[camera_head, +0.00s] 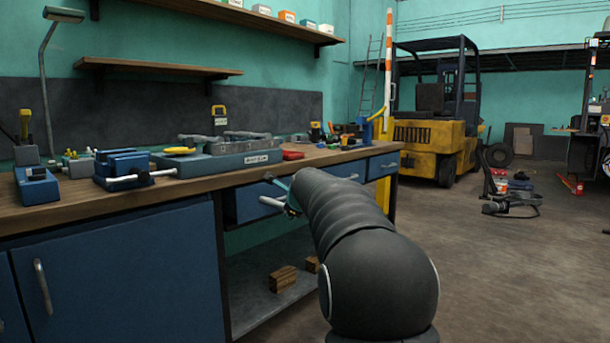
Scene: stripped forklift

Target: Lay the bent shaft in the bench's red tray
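My arm reaches from the lower right toward the bench front. My gripper (278,190) is at its far end, small and mostly hidden behind the arm, just in front of the bench's drawers and below the top's edge. Dark and teal parts show there, beside a pale rod-like piece that may be a drawer handle. I cannot tell whether the gripper holds anything. A low red object (292,155), possibly the red tray, sits on the bench top near the front edge, right of a grey-blue labelled box. I cannot make out the bent shaft for certain.
The wooden bench top (205,186) carries a blue vise (122,168), the grey-blue box (222,162) with metal parts on it, and small tools. Wood blocks (283,279) lie on the lower shelf. A yellow forklift (432,142) stands behind; parts lie on the floor at right.

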